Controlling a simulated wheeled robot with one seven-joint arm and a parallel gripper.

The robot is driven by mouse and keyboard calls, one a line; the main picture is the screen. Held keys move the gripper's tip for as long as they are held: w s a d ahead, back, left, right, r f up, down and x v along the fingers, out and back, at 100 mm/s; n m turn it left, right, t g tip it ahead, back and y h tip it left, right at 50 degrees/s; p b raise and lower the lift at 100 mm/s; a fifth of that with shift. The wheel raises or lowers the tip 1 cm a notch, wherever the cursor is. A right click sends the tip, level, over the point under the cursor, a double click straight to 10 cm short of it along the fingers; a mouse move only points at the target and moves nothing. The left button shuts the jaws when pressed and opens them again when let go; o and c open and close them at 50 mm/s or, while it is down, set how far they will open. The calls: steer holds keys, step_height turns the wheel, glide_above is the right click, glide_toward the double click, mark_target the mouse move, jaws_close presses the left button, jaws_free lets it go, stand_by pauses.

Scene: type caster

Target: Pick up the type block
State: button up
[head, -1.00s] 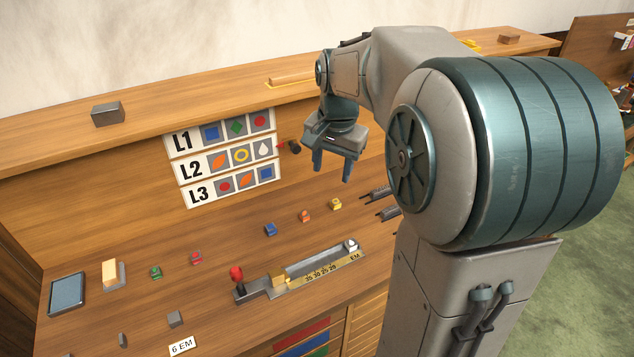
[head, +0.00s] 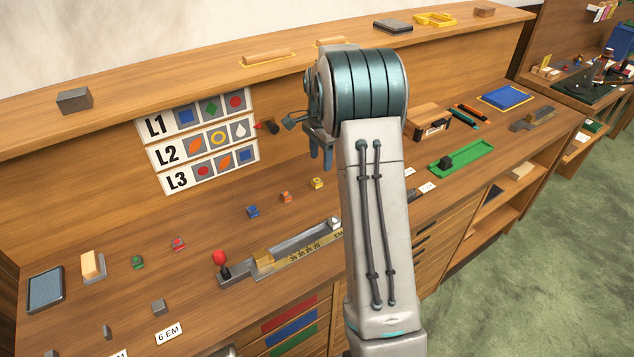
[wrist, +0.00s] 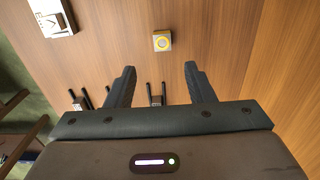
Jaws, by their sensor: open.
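Several small coloured type blocks stand on the bench in the head view: yellow (head: 318,183), orange (head: 286,197), blue (head: 253,211), red (head: 178,244) and green (head: 137,262). My gripper (head: 321,152) is above the bench near the yellow block, partly hidden behind my arm. In the wrist view my gripper (wrist: 159,70) is open, with nothing between its fingers.
A composing stick with a metal scale (head: 300,250) and a red-knobbed lever (head: 220,260) lie in front of the blocks. The sign board (head: 205,145) is on the back panel. A green tray (head: 460,160) lies to the right. Bench surface around the yellow block is clear.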

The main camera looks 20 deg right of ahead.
mark_target(317, 180)
step_height(317, 180, down, 2)
steer(key=shift+w+a+f+p, duration=0.15)
steer(key=shift+f+p, duration=0.15)
steer(key=shift+f, duration=0.6)
steer(key=shift+s+a+f+p, duration=0.15)
steer(key=shift+f+p, duration=0.2)
steer(key=shift+f, duration=0.6)
steer(key=shift+w+a+f+p, duration=0.15)
steer(key=shift+f+p, duration=0.15)
steer(key=shift+f, duration=0.6)
steer(key=shift+c, duration=0.3)
jaws_close()
